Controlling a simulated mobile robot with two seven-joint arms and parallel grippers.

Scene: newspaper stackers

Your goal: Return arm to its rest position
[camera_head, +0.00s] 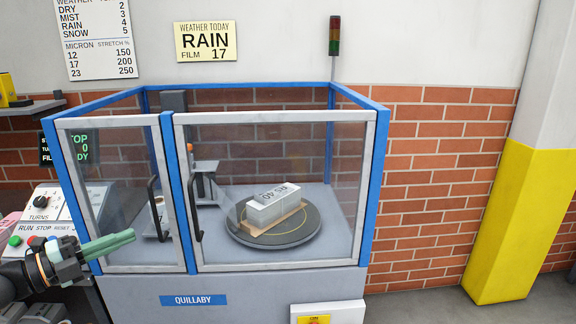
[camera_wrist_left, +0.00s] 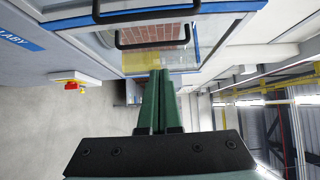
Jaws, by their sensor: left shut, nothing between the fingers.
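My left gripper (camera_head: 108,243) reaches in from the lower left in the head view, in front of the left part of the blue-framed machine. Its green fingers are shut with nothing between them, and they also show shut in the left wrist view (camera_wrist_left: 159,88). The gripper is beside the control panel (camera_head: 40,215) and left of the machine's door handles. My right gripper is not in view.
The blue-framed machine (camera_head: 375,170) has closed clear doors with dark handles (camera_head: 196,208). Inside, a wrapped bundle (camera_head: 272,203) sits on a round turntable (camera_head: 250,238). A yellow-and-white pillar (camera_head: 515,220) stands at right. The floor (camera_head: 420,305) right of the machine is clear.

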